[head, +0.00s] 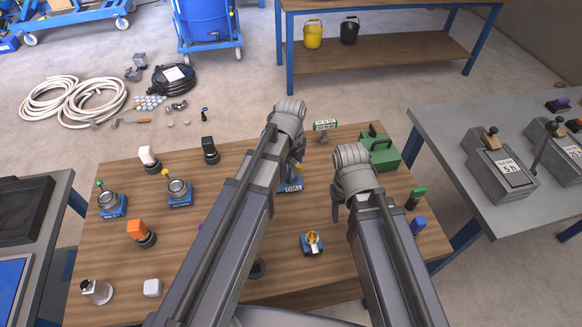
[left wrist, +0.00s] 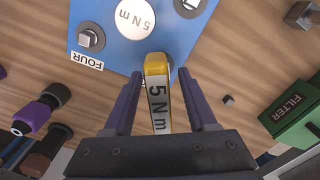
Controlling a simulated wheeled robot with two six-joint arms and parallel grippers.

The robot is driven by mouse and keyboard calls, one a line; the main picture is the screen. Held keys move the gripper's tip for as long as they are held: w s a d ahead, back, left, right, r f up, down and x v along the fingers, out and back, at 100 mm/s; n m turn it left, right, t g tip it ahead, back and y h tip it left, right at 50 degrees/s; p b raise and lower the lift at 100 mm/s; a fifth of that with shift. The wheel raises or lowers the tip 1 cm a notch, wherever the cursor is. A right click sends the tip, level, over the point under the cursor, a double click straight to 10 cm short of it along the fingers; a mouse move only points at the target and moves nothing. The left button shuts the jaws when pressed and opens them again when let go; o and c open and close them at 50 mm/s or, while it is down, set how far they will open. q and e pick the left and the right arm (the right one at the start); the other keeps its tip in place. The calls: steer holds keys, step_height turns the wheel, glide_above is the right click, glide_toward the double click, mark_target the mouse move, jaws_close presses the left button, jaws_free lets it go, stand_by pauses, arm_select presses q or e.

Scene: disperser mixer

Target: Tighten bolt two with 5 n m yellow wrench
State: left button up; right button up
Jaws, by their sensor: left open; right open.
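The yellow wrench (left wrist: 157,95), marked 5 N m, stands in the middle of the left wrist view with its yellow end at the edge of a blue plate (left wrist: 118,58). My left gripper (left wrist: 159,78) is open, with one finger on each side of the wrench. The plate has a round 5 N m disc (left wrist: 135,16), a bolt (left wrist: 91,39) by the label FOUR, and another bolt (left wrist: 190,5) at the top right. Bolt two's label is not readable. In the head view my left arm mostly hides the plate (head: 290,187). My right gripper (head: 337,205) is open and empty right of it.
A green filter box (head: 384,154) stands at the back right of the wooden table. A small blue block with a yellow top (head: 312,243) stands in front. Several knobs, valves and gauges occupy the left side. Grey devices (head: 500,170) stand on a side table.

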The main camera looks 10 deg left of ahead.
arm_select(q)
jaws_close()
stand_by(0.5)
steer(key=c, duration=0.7)
jaws_free()
jaws_close()
steer(key=m, duration=0.5)
steer(key=shift+m, duration=0.4)
